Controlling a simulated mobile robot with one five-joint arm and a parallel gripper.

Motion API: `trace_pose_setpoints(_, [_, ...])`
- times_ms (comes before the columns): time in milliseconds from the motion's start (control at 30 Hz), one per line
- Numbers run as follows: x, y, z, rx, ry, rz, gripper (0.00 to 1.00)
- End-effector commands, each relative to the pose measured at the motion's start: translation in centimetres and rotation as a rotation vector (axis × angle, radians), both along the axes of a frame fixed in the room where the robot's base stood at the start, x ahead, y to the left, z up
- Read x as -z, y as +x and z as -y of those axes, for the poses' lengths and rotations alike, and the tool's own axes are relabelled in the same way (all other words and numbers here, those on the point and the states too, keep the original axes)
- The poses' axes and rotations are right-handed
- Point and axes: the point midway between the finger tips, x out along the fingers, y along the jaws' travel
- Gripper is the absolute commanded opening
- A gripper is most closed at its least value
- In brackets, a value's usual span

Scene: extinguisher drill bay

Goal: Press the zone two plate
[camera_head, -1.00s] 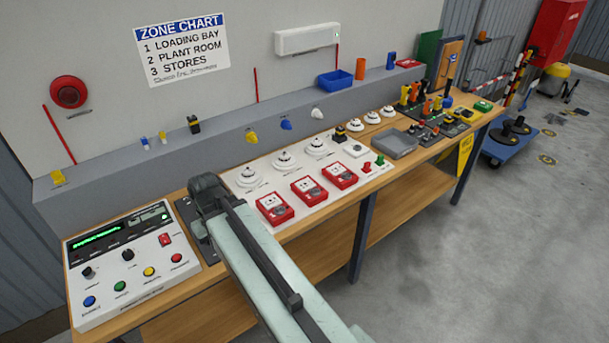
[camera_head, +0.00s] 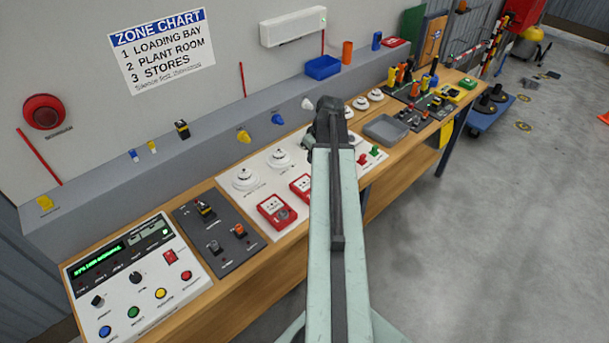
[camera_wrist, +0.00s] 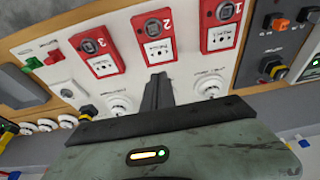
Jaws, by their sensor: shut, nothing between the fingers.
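The zone two plate is on a red call point marked 2 (camera_wrist: 153,36) in the wrist view; its white face (camera_wrist: 157,50) is towards the lower part. In the head view that call point (camera_head: 298,186) is partly hidden behind my arm. My gripper (camera_wrist: 158,80) is shut and empty. Its fingertips show just below the call point marked 2 in the wrist view, and I cannot tell how far above the board they are. In the head view my fingers are hidden.
Red call points marked 1 (camera_wrist: 221,26) and 3 (camera_wrist: 95,52) flank it on the white board. Round white detectors (camera_wrist: 118,103) stand close beside the fingers. A dark switch panel (camera_head: 218,240) and a control panel (camera_head: 135,280) lie left in the head view.

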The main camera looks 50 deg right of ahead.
Motion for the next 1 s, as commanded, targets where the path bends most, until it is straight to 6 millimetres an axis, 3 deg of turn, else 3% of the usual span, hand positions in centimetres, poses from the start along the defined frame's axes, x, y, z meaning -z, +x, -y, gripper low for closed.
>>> trace_pose_setpoints(267, [2.9, 0.8, -0.1, -0.003, 0.000, -0.001, 0.00])
trace_pose_setpoints(667, [10.9, 3.2, 0.0, -0.005, 0.001, -0.001, 0.00])
trace_pose_setpoints(800, [13.1, 3.1, 0.0, -0.004, 0.000, -0.001, 0.00])
trace_pose_setpoints(1000, [13.7, 3.1, -0.1, -0.004, 0.001, -0.001, 0.00])
